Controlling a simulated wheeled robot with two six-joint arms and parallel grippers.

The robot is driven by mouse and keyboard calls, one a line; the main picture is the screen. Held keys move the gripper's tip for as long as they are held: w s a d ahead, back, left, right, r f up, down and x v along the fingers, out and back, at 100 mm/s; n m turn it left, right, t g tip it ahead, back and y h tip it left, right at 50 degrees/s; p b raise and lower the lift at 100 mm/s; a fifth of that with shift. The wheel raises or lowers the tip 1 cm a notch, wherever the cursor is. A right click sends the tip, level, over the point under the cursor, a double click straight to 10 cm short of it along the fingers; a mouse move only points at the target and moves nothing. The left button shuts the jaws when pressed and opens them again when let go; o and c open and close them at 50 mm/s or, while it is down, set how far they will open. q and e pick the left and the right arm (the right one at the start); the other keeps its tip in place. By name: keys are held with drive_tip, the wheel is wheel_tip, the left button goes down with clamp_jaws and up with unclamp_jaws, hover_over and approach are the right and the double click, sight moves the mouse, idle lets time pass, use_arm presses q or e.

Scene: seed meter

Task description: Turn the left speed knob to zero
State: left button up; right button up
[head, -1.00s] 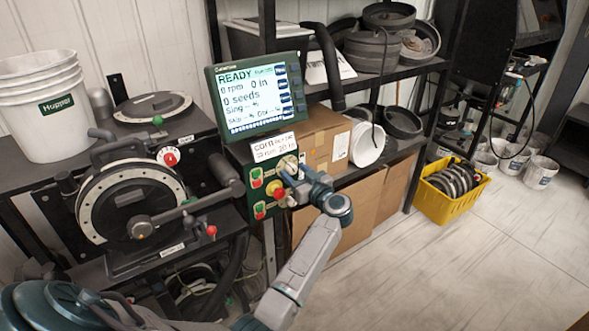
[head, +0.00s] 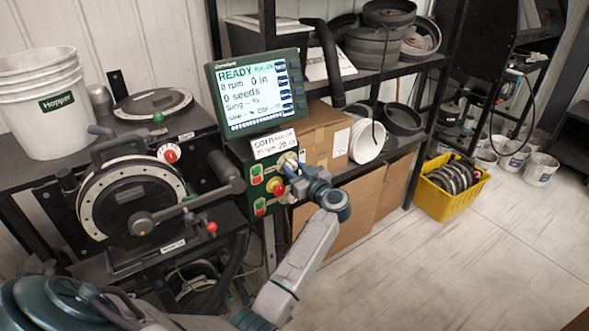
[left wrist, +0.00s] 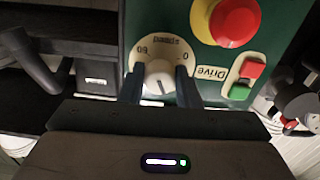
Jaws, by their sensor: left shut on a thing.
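The speed knob (left wrist: 159,76) is a pale round knob on a light dial plate marked "speed", "60" and "0", on the green control panel (left wrist: 150,18). In the left wrist view the plate appears upside down. My left gripper (left wrist: 160,88) is shut on the knob, one dark finger on each side. A dark pointer line on the knob faces the bottom of the wrist picture, away from the word "speed". In the head view my left gripper (head: 294,170) is at the panel below the screen and hides most of the knob. My right gripper does not show.
A red emergency button (left wrist: 236,20) on yellow and a red-green "Drive" switch (left wrist: 246,78) sit close beside the knob. The display (head: 256,90) above reads READY, 0 rpm. The seed meter disc (head: 130,195) stands left, cardboard boxes (head: 325,140) right.

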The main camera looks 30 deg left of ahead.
use_arm(q)
drive_tip(key=shift+n, duration=1)
drive_tip(key=n, duration=0.2)
drive_tip(key=shift+n, duration=0.3)
drive_tip(key=n+b, duration=0.1)
drive_tip(key=n, duration=0.3)
drive_tip(key=shift+f+n, duration=0.15)
drive_tip(key=shift+n, duration=0.15)
drive_tip(key=n+b, duration=0.1)
drive_tip(key=n, duration=0.1)
drive_tip(key=shift+n+b, duration=0.3)
drive_tip(key=shift+b, duration=0.05)
drive_tip(key=n+b, duration=0.1)
drive_tip(key=n, duration=0.1)
drive_tip(key=shift+n+b, duration=0.4)
drive_tip(key=n+b, duration=0.2)
drive_tip(key=n, duration=0.1)
drive_tip(key=shift+n+b, duration=0.3)
drive_tip(key=shift+b, duration=0.05)
drive_tip(key=shift+n+b, duration=0.4)
drive_tip(key=shift+n, duration=0.2)
drive_tip(key=shift+d, duration=0.1)
